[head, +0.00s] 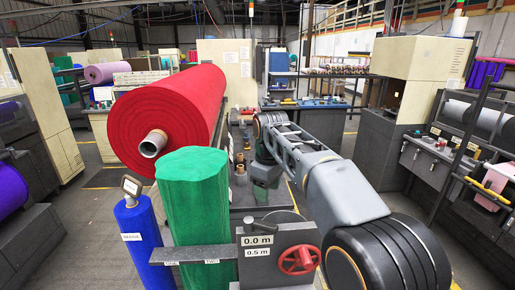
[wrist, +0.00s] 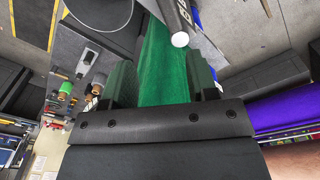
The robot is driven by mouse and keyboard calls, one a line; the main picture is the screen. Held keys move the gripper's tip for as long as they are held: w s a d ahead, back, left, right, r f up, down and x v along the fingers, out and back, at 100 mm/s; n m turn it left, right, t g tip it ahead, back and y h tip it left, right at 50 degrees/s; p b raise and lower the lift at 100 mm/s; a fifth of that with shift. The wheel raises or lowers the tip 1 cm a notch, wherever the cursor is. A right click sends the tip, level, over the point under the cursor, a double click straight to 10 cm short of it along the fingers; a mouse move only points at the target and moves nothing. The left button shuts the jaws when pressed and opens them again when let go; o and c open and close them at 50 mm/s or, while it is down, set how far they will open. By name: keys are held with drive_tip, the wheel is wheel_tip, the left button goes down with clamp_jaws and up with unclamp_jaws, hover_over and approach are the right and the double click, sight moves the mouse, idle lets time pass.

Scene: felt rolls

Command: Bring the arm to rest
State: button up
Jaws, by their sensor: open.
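My gripper shows in the wrist view (wrist: 163,72) with its two dark fingers spread apart. Green felt (wrist: 165,55) shows between and beyond the fingers; I cannot tell whether they touch it. In the head view my arm runs from the lower right to the middle, its far end bent down behind the stand, and the fingers cannot be made out there. A green felt roll (head: 193,200) stands upright at the front. A large red felt roll (head: 165,115) lies behind it, with a pale core tube (head: 152,143) at its near end.
A blue roll (head: 140,235) with a label stands left of the green one. A grey measuring stand (head: 280,240) with a red handwheel (head: 300,259) is close in front. Machines line both sides, including a control desk (head: 437,160) at right. Floor shows at far left.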

drive_tip(key=f, duration=0.1)
drive_tip(key=f+m, duration=0.1)
drive_tip(key=f, duration=0.1)
drive_tip(key=shift+s+d+m, duration=0.3)
drive_tip(key=shift+s+m, duration=0.1)
drive_tip(key=s+d+f+m+t, duration=0.1)
drive_tip(key=s+d+f+m, duration=0.1)
drive_tip(key=s, duration=0.4)
drive_tip(key=s+d+f+m+t, duration=0.1)
drive_tip(key=s+d+f+m, duration=0.1)
drive_tip(key=s+d+m, duration=0.2)
drive_tip(key=s+d+f+m+t, duration=0.2)
drive_tip(key=s+d, duration=0.3)
drive_tip(key=s, duration=0.4)
drive_tip(key=shift+s+d+f+m, duration=0.2)
drive_tip(key=shift+d+f+m, duration=0.2)
drive_tip(key=shift+f+m, duration=0.25)
drive_tip(key=shift+r, duration=0.1)
